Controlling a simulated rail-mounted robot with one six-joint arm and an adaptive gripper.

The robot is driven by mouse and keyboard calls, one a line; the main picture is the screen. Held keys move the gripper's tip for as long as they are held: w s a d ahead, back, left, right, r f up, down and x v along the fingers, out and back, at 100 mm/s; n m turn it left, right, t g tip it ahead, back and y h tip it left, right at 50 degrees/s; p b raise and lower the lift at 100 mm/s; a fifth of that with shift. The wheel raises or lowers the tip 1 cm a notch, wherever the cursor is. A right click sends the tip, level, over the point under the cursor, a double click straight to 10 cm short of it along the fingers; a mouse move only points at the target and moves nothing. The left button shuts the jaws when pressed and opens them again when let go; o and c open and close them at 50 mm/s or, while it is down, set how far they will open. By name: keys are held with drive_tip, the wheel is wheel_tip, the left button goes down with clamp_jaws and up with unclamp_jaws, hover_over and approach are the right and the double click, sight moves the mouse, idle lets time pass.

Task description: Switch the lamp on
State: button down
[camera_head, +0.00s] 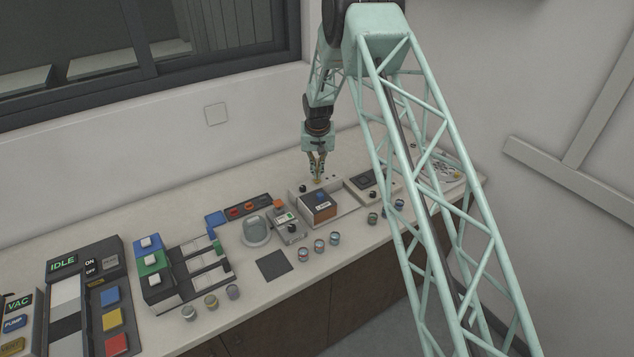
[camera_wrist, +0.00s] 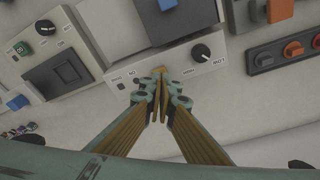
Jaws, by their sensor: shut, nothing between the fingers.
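No lamp can be clearly identified in either view. My gripper (camera_head: 317,179) points down at the rear strip of a pale unit in the middle of the bench, its fingers together and empty. In the wrist view my gripper (camera_wrist: 158,88) has its tips at a narrow white control panel (camera_wrist: 180,68), beside a small yellow spot. I cannot tell whether the tips touch the panel. A black knob (camera_wrist: 202,53) sits on the panel to the right of the tips, and a small dark round part (camera_wrist: 121,86) to their left. The panel's small print is mostly unreadable.
A box with a blue knob (camera_head: 319,195) stands just in front of my gripper. A grey domed unit (camera_head: 256,231) and a dark strip with red buttons (camera_head: 240,210) lie to the left. Several small jars (camera_head: 319,246) line the front. The bench behind is mostly clear up to the wall.

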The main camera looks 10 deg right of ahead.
sight(317, 180)
drive_tip(key=shift+f+b, duration=0.6)
drive_tip(key=shift+f, duration=0.35)
drive_tip(key=shift+r, duration=1.15)
drive_tip(key=shift+r, duration=0.2)
drive_tip(key=shift+r+p, duration=0.55)
drive_tip(key=shift+r, duration=1.8)
drive_tip(key=shift+r, duration=0.1)
